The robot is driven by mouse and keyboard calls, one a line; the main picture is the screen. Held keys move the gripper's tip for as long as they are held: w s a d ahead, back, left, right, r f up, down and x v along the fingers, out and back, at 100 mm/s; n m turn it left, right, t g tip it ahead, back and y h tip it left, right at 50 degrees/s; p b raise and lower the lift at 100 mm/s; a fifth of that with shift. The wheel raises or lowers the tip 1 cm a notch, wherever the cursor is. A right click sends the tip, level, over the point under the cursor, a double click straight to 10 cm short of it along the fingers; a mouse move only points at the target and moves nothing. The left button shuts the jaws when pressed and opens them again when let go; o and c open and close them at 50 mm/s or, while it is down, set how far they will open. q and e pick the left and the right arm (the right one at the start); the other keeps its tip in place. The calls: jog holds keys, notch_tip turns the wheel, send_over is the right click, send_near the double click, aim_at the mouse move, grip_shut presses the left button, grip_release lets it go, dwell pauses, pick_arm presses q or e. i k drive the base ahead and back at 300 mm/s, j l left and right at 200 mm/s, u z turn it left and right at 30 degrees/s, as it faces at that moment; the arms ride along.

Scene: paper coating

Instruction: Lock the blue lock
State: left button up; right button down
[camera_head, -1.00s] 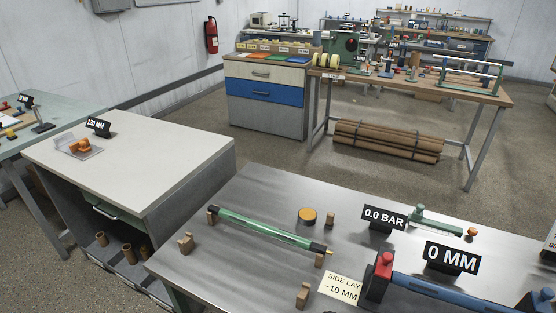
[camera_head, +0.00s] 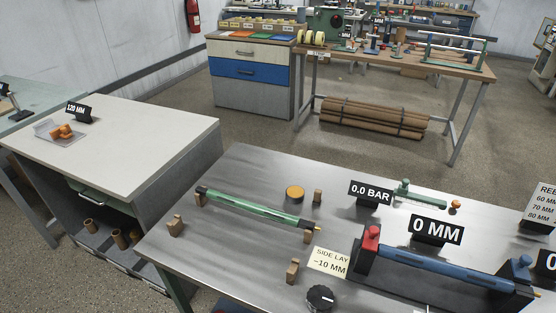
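A blue knob-like block (camera_head: 521,268) stands at the right end of a blue roller (camera_head: 440,270) on the metal table, at the right of the head view. I cannot tell for certain that it is the blue lock, nor whether it is locked. A similar red block (camera_head: 370,239) stands at the roller's left end. Dark end supports hold the roller. Neither gripper is in view.
The metal table (camera_head: 160,248) also bears a green roller (camera_head: 255,209), wooden blocks, a black dial (camera_head: 321,297), a "0 MM" sign (camera_head: 436,230) and a "0.0 BAR" sign (camera_head: 370,194). A pale-topped cabinet (camera_head: 140,130) stands at left. Floor is open behind the table.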

aim_at(520, 266)
jog(key=k+z, duration=0.1)
jog(key=z, duration=1.85)
jog(key=l+z, duration=0.15)
jog(key=z, duration=0.2)
jog(key=l+z, duration=0.1)
jog(key=z, duration=0.2)
jog(key=i+l+z, duration=0.1)
jog(key=z, duration=0.25)
